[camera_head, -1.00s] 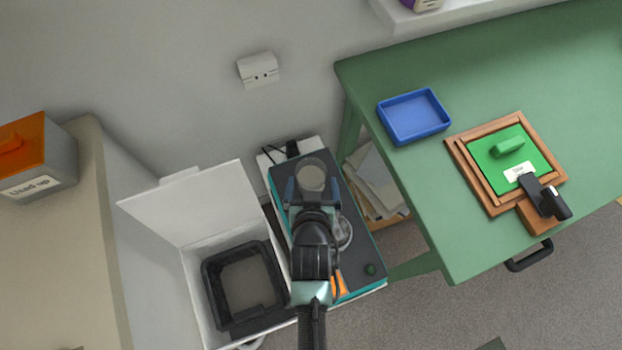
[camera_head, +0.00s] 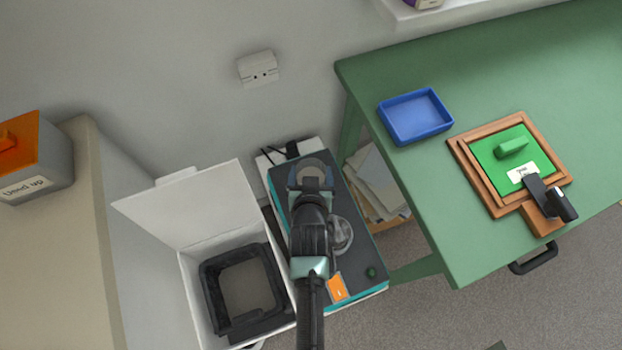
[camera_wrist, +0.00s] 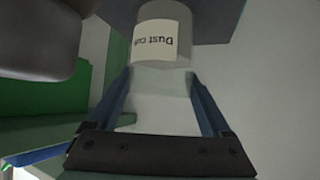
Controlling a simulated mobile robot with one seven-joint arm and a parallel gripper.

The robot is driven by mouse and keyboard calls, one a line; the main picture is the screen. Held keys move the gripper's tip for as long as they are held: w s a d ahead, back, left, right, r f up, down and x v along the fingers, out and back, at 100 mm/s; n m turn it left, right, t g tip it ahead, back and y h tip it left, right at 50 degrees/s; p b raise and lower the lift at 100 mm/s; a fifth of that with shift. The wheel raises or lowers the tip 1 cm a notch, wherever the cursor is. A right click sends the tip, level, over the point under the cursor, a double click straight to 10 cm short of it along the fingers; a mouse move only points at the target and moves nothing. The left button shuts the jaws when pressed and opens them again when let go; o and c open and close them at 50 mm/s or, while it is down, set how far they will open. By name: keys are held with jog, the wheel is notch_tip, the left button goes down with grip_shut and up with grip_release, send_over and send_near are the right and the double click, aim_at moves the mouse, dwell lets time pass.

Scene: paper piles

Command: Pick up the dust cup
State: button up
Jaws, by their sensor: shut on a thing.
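The dust cup (camera_wrist: 158,42) is a grey, see-through cylinder with a cream label reading "Dust cup", upside down in the wrist view. In the head view its round grey end (camera_head: 312,168) shows at the far end of the dark-topped teal unit (camera_head: 350,200), partly covered by my gripper. My gripper (camera_wrist: 160,78) has blue fingers on either side of the cup and is shut on it. It also shows in the head view (camera_head: 311,178). Whether the cup is clear of the unit cannot be told.
A white bin (camera_head: 187,275) with a raised lid and black inner frame (camera_head: 275,275) stands left of the unit. The green table (camera_head: 480,100), with a blue tray (camera_head: 415,115) and wooden frame (camera_head: 475,178), is at right. Papers (camera_head: 380,185) lie between.

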jog(key=c, duration=0.6)
jog(key=shift+o, duration=0.2)
notch_tip(320, 180, up, 10)
jog(key=p, duration=0.2)
jog(key=shift+p, duration=0.3)
notch_tip(320, 180, up, 7)
jog(key=p, duration=0.6)
jog(key=s+b, duration=0.6)
jog(key=s, duration=0.1)
notch_tip(320, 180, up, 6)
jog(key=s+p, duration=0.2)
jog(key=p, duration=1.2)
jog(key=shift+d+r, duration=0.15)
jog(key=shift+d, duration=0.1)
